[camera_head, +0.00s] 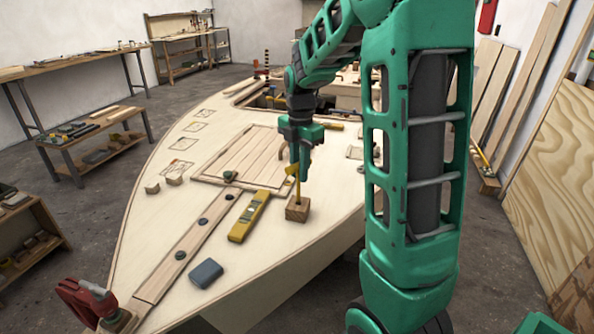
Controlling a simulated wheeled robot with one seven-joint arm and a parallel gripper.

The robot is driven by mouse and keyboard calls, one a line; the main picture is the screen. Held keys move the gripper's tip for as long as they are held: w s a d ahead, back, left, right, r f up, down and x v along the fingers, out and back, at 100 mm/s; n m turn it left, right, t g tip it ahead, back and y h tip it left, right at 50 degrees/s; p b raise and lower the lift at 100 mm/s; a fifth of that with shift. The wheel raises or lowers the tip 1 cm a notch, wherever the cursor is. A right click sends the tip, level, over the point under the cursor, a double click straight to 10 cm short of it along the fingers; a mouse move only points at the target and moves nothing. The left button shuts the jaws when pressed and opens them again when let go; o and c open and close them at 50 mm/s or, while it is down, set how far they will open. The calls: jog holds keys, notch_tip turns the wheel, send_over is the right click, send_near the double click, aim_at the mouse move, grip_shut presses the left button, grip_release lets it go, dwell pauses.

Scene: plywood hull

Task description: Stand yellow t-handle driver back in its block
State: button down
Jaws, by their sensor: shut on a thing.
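The yellow t-handle driver (297,187) stands upright over the small wooden block (297,210) on the hull deck. Its lower end meets the top of the block; I cannot tell how deep it sits in the hole. My gripper (296,174) points down from above and is shut on the driver's yellow handle. The fingers hide part of the handle.
A yellow level (249,216) lies just left of the block. A dark blue-grey box (205,273) and a red clamp (92,304) are nearer the bow. A framed hatch panel (243,156) lies behind. The deck in front of the block is clear.

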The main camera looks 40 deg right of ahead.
jog(key=shift+f, duration=2.75)
dwell(0.8)
jog(key=c, duration=1.5)
grip_release()
jog(key=shift+c, duration=0.2)
